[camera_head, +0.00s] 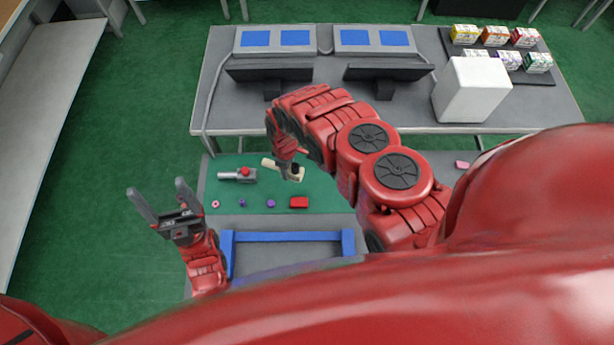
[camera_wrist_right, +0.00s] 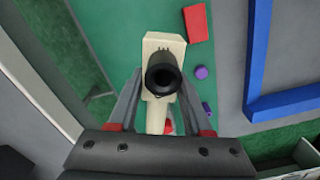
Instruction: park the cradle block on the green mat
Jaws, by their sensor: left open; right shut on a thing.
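The cream block with a black round post, which I take for the cradle block (camera_head: 268,163), is at my right gripper (camera_head: 284,172), over the green mat (camera_head: 238,193). In the right wrist view the cream block (camera_wrist_right: 164,42) lies lengthwise between the fingers of my right gripper (camera_wrist_right: 160,88), which is shut on it. The black post points toward that camera and hides part of the block. I cannot tell whether the block touches the mat (camera_wrist_right: 115,30). My left gripper (camera_head: 160,204) is open and empty, left of the mat.
A grey fixture with a red knob (camera_head: 245,172) sits left of the block. A pink ring (camera_head: 215,204), purple pieces (camera_head: 271,203) and a red block (camera_head: 299,202) line the mat's near part. A blue frame (camera_head: 288,236) stands nearer me. Monitors (camera_head: 270,72) occupy the far table.

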